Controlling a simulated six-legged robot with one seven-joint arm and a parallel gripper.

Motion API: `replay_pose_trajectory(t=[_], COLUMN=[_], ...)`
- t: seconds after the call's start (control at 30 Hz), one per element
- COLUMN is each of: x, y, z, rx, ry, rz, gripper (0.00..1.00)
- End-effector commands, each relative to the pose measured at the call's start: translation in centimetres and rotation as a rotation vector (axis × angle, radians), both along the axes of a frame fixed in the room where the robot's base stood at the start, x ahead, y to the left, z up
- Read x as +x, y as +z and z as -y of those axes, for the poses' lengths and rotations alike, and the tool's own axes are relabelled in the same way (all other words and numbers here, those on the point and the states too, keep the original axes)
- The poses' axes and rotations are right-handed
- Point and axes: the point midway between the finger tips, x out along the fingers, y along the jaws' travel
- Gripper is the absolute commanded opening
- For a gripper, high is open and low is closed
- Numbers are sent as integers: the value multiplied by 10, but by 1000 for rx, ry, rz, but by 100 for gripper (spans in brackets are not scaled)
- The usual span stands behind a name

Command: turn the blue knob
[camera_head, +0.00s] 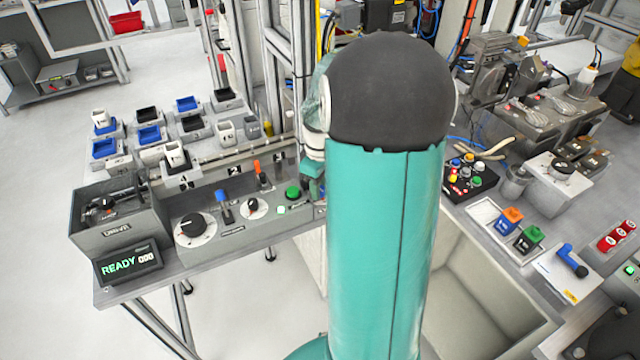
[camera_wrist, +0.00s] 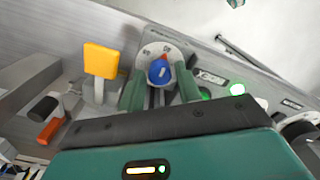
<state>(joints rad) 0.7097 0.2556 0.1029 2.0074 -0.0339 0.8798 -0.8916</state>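The blue knob (camera_wrist: 159,72) shows in the wrist view, on a round grey dial plate (camera_wrist: 150,50) with a small red pointer mark at its upper edge. My gripper (camera_wrist: 159,85) is open, with one green finger on the left of the knob and one on the right. A gap shows between each finger and the knob; I cannot tell how deep the fingertips reach. In the head view my own teal arm covers the middle, and I cannot make out this knob or the fingertips there.
In the wrist view a yellow-topped lever (camera_wrist: 101,60) stands close left of the fingers. A lit green button (camera_wrist: 237,89) is at the right. In the head view a panel holds a black dial (camera_head: 193,225), a blue lever (camera_head: 224,207) and a green button (camera_head: 293,192).

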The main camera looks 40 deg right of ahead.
Motion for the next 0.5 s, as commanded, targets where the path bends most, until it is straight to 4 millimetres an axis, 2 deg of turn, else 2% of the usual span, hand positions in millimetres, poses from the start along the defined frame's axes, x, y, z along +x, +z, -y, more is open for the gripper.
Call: replay_pose_trajectory(t=[0.13, 0.3, 0.5], x=[0, 0, 0], y=[0, 0, 1], z=[0, 0, 0], rx=[0, 0, 0], ry=[0, 0, -8], rz=[0, 0, 0], gripper=[32, 2, 2])
